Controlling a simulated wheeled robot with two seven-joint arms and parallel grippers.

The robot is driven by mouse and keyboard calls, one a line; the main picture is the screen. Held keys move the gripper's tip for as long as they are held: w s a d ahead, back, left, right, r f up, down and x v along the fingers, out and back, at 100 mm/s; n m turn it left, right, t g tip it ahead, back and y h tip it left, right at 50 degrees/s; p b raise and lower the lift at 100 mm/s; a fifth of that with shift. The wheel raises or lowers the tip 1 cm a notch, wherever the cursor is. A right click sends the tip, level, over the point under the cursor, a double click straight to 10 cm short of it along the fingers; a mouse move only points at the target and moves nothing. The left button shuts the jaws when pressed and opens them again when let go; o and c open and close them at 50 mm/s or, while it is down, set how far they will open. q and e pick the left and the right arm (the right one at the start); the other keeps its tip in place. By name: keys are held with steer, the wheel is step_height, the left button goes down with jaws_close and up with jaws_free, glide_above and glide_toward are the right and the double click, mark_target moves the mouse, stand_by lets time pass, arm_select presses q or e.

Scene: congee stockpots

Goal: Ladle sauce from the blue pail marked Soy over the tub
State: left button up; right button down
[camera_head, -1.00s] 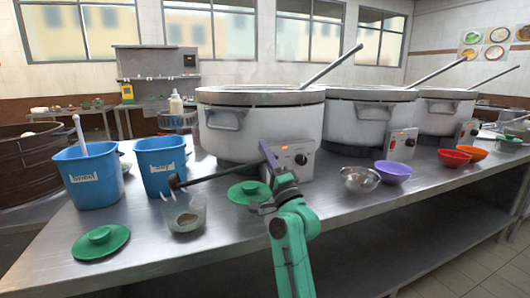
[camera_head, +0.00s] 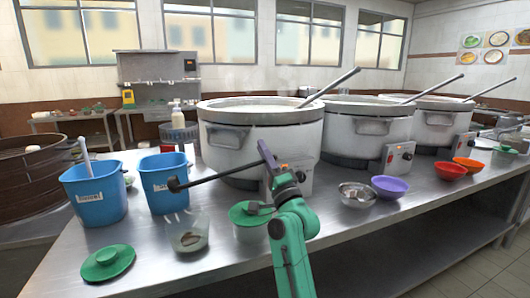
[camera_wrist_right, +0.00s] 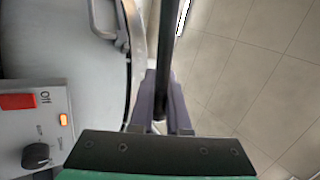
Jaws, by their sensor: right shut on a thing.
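My right gripper (camera_head: 272,168) is shut on the dark handle of a ladle, which also shows between the jaws in the right wrist view (camera_wrist_right: 162,90). The ladle's dark bowl (camera_head: 174,184) is at the left end of the handle, in front of the right blue pail (camera_head: 162,198); its contents cannot be made out. This pail has a white label, which appears to read Soy. A clear tub (camera_head: 188,240) stands on the counter below the bowl, with a little brownish matter inside. My left gripper is not in view.
Another blue pail (camera_head: 95,208) with a pale handle stands left. A green lid (camera_head: 107,264) lies in front; a green-lidded container (camera_head: 250,228) stands near my arm. The large stockpot (camera_head: 245,145) is behind the gripper. A metal bowl (camera_head: 357,196) and purple bowl (camera_head: 389,188) stand right.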

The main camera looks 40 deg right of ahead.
steer(key=w+a+r+n+y+p, duration=0.1)
steer(key=a+r+n+y+p, duration=0.15)
steer(key=r+p, duration=0.25)
steer(key=a+r+n+y+p, duration=0.2)
steer(key=r+n+p, duration=0.2)
steer(key=r+p, duration=0.15)
arm_select(q)
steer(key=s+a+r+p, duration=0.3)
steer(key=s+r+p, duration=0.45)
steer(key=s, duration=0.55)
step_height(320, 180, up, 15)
steer(key=p, duration=1.3)
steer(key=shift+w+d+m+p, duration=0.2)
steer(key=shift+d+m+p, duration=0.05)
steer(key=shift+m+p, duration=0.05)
arm_select(e)
steer(key=w+a+r+n+g+y, duration=0.2)
steer(key=a+r+n+g, duration=0.1)
steer(key=a+n, duration=0.4)
steer(key=w+a+r+n+g+y, duration=0.2)
steer(key=a+r+n, duration=0.4)
steer(key=a, duration=0.7)
steer(key=shift+w+a+n+g+y, duration=0.35)
steer(key=shift+w+n+g, duration=0.3)
steer(key=shift+g, duration=0.55)
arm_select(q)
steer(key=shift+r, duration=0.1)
arm_select(e)
steer(key=shift+s+d, duration=0.1)
